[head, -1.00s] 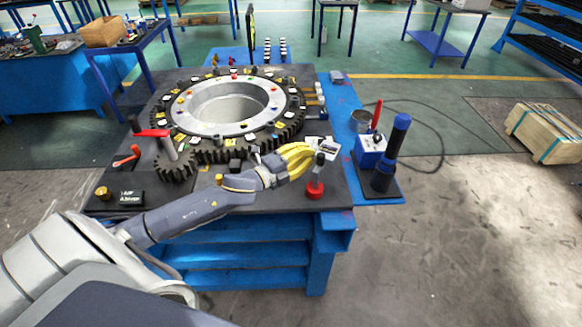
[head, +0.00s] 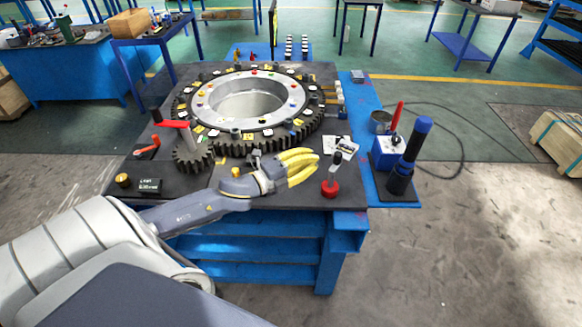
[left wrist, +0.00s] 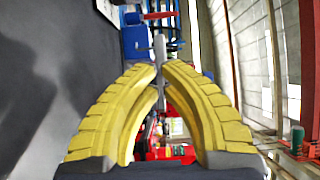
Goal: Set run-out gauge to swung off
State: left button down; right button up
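What looks like the run-out gauge is a small upright stand with a red round base (head: 330,188) and a dark post and head, near the table's front right edge. A pale printed piece (head: 346,147) shows just behind its head; I cannot tell whether they are joined. My left gripper (head: 318,162), with curved yellow fingers, is just left of the stand, with a small gap. In the left wrist view its fingertips (left wrist: 162,66) come close together, and a grey bar shows behind and between them. It seems to hold nothing. My right gripper is out of view.
A blue-topped black cylinder (head: 410,155) and a blue box (head: 388,152) stand right of the stand.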

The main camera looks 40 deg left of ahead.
pick_arm(q)
jog(key=shift+v, duration=3.2)
jog(key=shift+a, duration=0.25)
